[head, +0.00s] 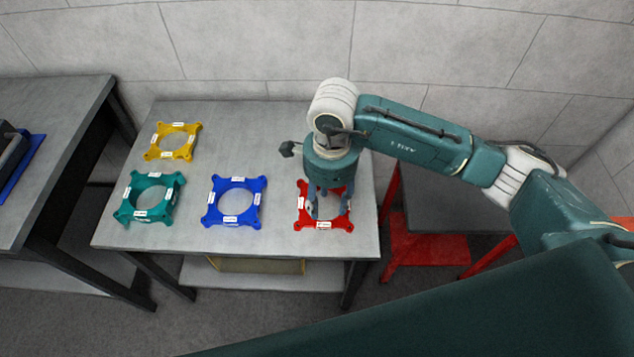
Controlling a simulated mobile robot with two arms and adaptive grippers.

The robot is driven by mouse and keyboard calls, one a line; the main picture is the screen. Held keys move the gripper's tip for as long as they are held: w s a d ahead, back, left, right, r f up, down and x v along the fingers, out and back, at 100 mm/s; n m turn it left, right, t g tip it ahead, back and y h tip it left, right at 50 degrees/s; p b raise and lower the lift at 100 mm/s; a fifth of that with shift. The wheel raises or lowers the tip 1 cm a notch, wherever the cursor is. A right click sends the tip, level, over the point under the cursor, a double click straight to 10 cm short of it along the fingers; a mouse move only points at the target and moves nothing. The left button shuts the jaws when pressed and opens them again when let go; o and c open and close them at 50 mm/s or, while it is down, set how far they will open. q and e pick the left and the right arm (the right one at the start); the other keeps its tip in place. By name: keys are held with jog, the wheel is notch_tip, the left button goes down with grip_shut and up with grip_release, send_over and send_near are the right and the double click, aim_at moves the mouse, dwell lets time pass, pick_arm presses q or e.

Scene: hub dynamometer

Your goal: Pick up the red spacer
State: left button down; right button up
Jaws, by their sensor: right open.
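The red spacer (308,222) lies flat at the right end of the grey table, a square frame with lugged corners and white labels. My right gripper (329,212) points down directly over it, and its fingers hide the spacer's middle and part of its back side. The gripper is open, with its fingers apart. I cannot tell whether the fingers touch the spacer. My left gripper is not in view.
A blue spacer (234,221), a teal spacer (149,215) and a yellow spacer (156,153) lie left of the red one on the grey table (270,248). A wall stands close behind. Another table (60,110) is at the left.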

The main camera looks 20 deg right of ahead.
send_over(327, 226)
notch_tip(327, 226, down, 5)
jog(key=shift+r+p, duration=0.1)
jog(key=shift+p, duration=0.35)
jog(key=shift+f, duration=0.35)
notch_tip(327, 226, down, 4)
jog(key=shift+s+r+p, duration=0.1)
jog(key=shift+r+p, duration=0.1)
jog(key=shift+p, duration=0.55)
jog(key=shift+f, duration=0.55)
jog(key=c, duration=0.8)
grip_shut()
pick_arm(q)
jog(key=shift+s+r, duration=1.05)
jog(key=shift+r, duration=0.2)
